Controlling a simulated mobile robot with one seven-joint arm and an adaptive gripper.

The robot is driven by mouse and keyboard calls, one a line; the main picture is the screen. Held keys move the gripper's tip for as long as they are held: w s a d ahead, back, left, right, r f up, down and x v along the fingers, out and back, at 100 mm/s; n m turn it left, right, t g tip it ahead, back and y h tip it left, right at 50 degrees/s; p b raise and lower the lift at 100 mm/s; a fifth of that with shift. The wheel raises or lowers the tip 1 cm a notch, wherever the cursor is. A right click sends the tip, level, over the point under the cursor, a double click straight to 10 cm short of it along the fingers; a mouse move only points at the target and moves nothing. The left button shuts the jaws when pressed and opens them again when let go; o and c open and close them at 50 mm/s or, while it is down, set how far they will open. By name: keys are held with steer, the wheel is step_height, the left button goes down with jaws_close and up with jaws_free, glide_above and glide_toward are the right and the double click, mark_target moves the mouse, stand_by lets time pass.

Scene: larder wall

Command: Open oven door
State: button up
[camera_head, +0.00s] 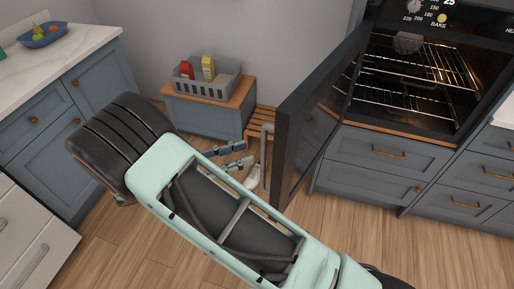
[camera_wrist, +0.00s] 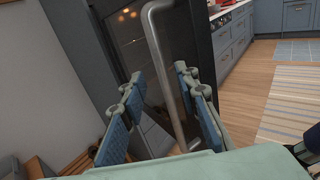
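The oven door (camera_head: 312,125) is dark and stands swung wide open, out from the left side of the oven (camera_head: 415,85). The lit inside with wire racks shows. The door's outer face points left, and its grey bar handle (camera_head: 265,160) runs upright along it. My gripper (camera_head: 246,155) is at the handle side of the door. In the wrist view the handle (camera_wrist: 163,62) passes between the two blue-padded fingers of my gripper (camera_wrist: 160,78). The fingers are spread, with a visible gap on each side of the bar. The door face (camera_wrist: 110,40) lies beyond them.
A low blue cabinet (camera_head: 208,116) with a grey crate (camera_head: 206,80) on top stands behind the gripper, with a slatted wooden piece (camera_head: 262,118) beside it. Blue drawers (camera_head: 380,165) are below the oven. Wooden floor (camera_head: 345,225) is clear in front of them.

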steer(key=shift+v, duration=2.55)
